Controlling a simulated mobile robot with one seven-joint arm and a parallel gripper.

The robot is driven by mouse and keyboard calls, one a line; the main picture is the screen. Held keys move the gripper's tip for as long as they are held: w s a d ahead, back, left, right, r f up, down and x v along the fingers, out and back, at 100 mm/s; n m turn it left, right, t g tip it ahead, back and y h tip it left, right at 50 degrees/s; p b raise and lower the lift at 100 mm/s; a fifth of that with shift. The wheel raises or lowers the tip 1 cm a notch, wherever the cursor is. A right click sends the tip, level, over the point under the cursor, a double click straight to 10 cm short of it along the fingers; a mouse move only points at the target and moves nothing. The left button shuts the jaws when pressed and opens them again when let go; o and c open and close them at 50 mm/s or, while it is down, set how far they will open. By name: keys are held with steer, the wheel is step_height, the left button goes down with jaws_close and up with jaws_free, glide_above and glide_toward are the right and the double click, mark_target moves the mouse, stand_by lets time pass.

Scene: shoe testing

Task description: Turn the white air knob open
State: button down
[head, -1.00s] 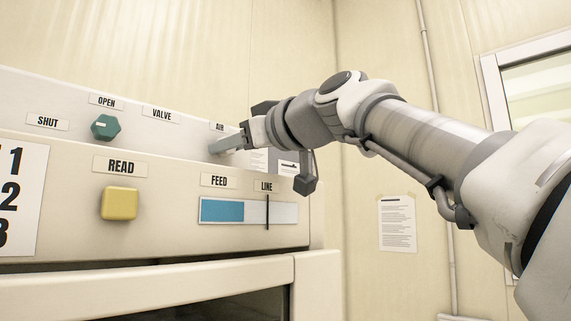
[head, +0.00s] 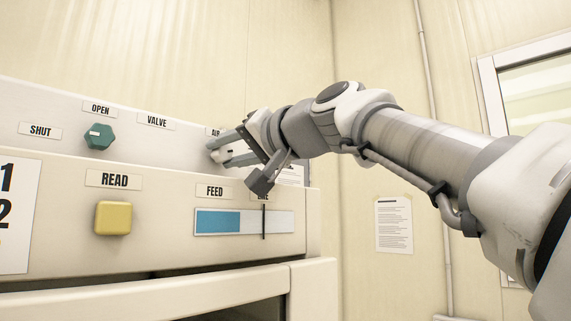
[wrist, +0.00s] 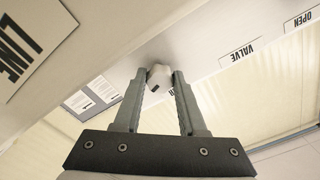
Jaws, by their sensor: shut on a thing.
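The white air knob (wrist: 159,77) is on the upper panel, between the tips of my gripper (wrist: 158,84) in the wrist view. A finger touches it on each side, and my gripper is shut on it. A dark mark shows on the knob's face. In the head view the knob (head: 222,155) is partly hidden behind the fingers of my gripper (head: 224,153). The AIR label (head: 213,132) is just above it, partly covered by my gripper.
To the left, a green knob (head: 99,137) sits below the OPEN label (head: 100,109), beside SHUT (head: 41,131) and VALVE (head: 157,121). A yellow READ button (head: 113,218) and a blue FEED gauge (head: 225,221) are on the lower panel. A wall lies behind.

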steer(key=m+p, duration=0.1)
steer(key=m, duration=0.3)
steer(key=shift+r, duration=0.1)
steer(key=shift+m+p, duration=0.55)
steer(key=shift+m, duration=1.15)
steer(key=shift+c, duration=2.4)
jaws_free()
steer(key=b+v, duration=0.4)
steer(key=v, duration=1.3)
steer(key=shift+d, duration=0.25)
steer(key=shift+s, duration=0.1)
